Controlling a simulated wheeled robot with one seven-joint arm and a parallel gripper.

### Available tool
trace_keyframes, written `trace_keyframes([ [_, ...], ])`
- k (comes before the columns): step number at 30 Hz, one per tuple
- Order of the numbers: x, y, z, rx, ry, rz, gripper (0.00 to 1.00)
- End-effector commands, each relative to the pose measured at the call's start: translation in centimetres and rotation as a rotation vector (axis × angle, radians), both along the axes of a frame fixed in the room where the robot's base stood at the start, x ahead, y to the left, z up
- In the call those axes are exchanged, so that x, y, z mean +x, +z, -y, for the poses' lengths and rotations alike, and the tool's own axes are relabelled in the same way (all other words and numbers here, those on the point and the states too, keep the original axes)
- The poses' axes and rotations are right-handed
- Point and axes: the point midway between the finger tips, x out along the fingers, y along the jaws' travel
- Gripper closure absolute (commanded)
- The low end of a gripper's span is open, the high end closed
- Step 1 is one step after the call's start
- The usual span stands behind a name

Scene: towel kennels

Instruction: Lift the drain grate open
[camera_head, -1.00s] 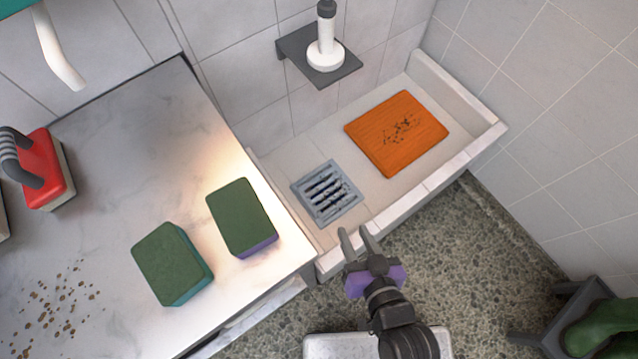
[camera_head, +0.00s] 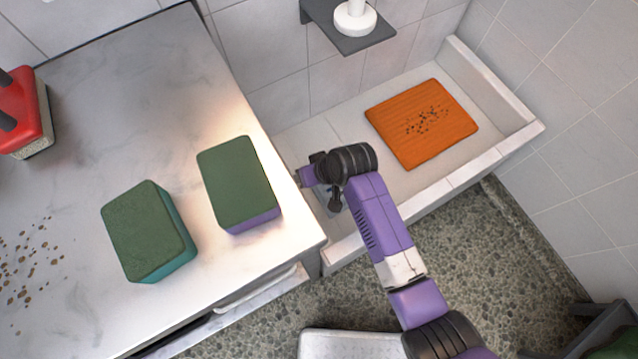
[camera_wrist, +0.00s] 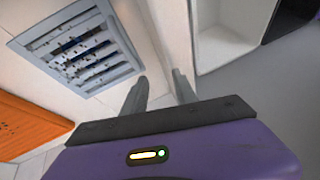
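The drain grate (camera_wrist: 82,50) is a grey square frame with slats, dotted with dark and light bits, set in the floor of the trough. It lies flat in the upper left of the wrist view. In the head view my wrist covers most of it, and only a bluish edge (camera_head: 326,203) shows. My gripper (camera_wrist: 160,78) is open and empty, its two grey fingers apart. The fingertips appear to the right of the grate in the wrist view, with a visible gap to its frame. In the head view the fingers are hidden.
An orange mat (camera_head: 421,123) with dark specks lies in the trough (camera_head: 497,152), beside the grate. A dark shelf (camera_head: 350,30) juts from the wall above.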

Motion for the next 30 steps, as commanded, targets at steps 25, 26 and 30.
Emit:
trace_keyframes([
  [25,1.6,-4.0,3.7,-0.265,0.178,-0.327,0.66],
  [26,1.6,-4.4,3.6,-0.265,0.178,-0.327,0.66],
  [30,1.4,-6.3,3.3,-0.264,0.178,-0.326,0.66],
])
